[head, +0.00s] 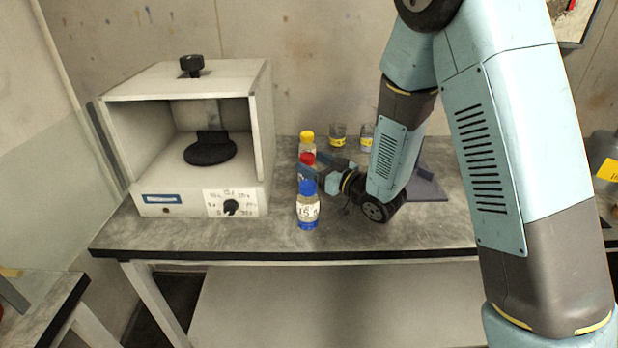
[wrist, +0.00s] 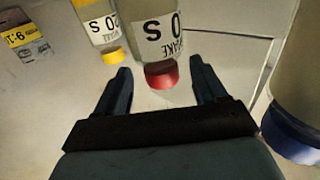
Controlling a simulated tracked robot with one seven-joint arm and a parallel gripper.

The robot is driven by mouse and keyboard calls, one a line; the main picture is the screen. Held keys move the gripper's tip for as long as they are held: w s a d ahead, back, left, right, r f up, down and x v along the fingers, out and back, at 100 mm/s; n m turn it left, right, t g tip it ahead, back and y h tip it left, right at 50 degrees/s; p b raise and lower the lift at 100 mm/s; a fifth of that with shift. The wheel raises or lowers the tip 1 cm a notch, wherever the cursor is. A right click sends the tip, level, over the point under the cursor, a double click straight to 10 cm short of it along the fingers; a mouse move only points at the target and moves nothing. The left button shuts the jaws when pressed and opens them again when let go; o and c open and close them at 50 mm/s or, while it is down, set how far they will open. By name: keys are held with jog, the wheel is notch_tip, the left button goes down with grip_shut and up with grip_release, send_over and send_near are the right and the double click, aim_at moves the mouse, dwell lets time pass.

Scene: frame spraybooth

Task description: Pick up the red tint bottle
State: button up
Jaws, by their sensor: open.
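The red tint bottle, with a red cap and white label, stands on the grey bench in the head view (head: 307,159), partly hidden by my gripper. In the wrist view the red-capped bottle (wrist: 161,45) appears upside down, its cap in line with the gap between my fingers. My gripper (head: 315,171) is open, with its fingers spread on either side of the bottle in the wrist view (wrist: 160,68). I cannot tell whether either finger touches it.
A blue-capped bottle (head: 308,208) stands close in front, and a yellow-capped bottle (head: 307,140) close behind. Small jars (head: 338,136) stand farther back. A white booth (head: 258,140) with a dark turntable (head: 210,150) is at left. The bench front (head: 420,235) is clear.

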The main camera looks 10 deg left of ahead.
aim_at(303, 157)
jog(key=shift+x, duration=2.35)
grip_shut()
